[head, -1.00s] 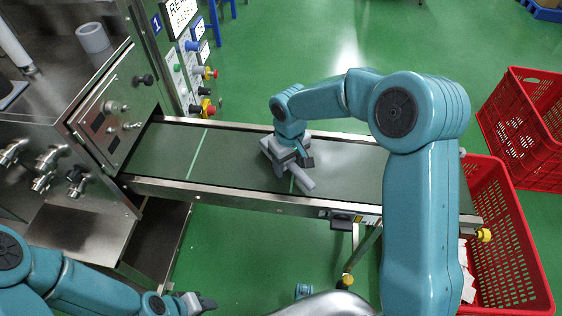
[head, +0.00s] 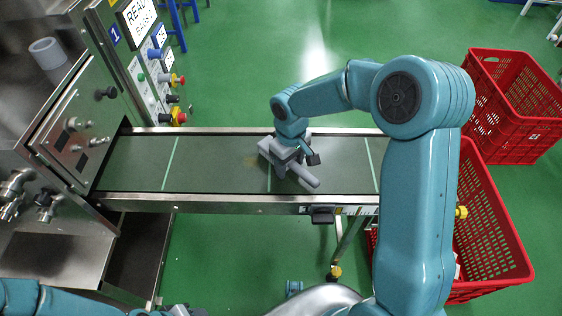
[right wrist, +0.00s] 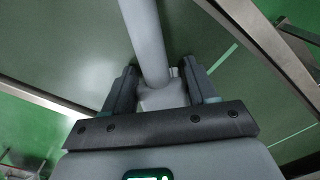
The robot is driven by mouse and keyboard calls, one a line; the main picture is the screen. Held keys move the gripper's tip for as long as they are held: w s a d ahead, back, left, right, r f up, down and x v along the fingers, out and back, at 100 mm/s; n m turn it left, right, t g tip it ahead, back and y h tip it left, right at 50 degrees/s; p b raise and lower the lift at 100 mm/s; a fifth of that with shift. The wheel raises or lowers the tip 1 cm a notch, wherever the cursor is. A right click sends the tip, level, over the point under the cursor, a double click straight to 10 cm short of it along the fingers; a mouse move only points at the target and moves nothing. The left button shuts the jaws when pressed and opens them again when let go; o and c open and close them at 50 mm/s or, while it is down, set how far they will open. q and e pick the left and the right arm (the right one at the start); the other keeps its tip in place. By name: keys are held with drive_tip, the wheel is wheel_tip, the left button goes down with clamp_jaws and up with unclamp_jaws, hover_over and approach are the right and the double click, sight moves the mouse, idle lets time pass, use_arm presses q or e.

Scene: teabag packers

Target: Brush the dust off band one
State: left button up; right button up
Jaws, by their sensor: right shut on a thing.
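Band one is the dark green conveyor belt (head: 210,165) with pale cross lines, running from the steel machine marked 1. A faint brownish dust patch (head: 250,161) shows on it, just left of my right gripper. My right gripper (head: 298,160) is low over the belt, shut on a grey brush (head: 305,178). The brush's handle points down and right in the head view; in the right wrist view the handle (right wrist: 147,40) rises between the jaws. The bristles are hidden, so I cannot tell whether they touch the belt. My left gripper (head: 182,311) barely shows at the bottom edge.
The machine's panel with buttons (head: 170,85) stands at the belt's left end. A red crate (head: 490,235) stands at the right end, partly behind my right arm. Another red crate (head: 515,105) stands behind it. Metal rails (head: 240,203) edge the belt.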

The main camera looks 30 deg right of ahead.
drive_tip(key=shift+s+d, duration=0.4)
drive_tip(key=shift+d, duration=0.3)
drive_tip(key=shift+s+d, duration=0.4)
drive_tip(key=shift+d, duration=0.25)
drive_tip(key=shift+s+d, duration=0.4)
drive_tip(key=shift+d, duration=0.3)
drive_tip(key=shift+r, duration=0.1)
wheel_tip(320, 180, up, 6)
drive_tip(key=p, duration=0.4)
drive_tip(key=shift+p, duration=0.3)
wheel_tip(320, 180, up, 3)
drive_tip(key=shift+f+p, duration=0.1)
drive_tip(key=shift+p, duration=1)
drive_tip(key=shift+a, duration=0.1)
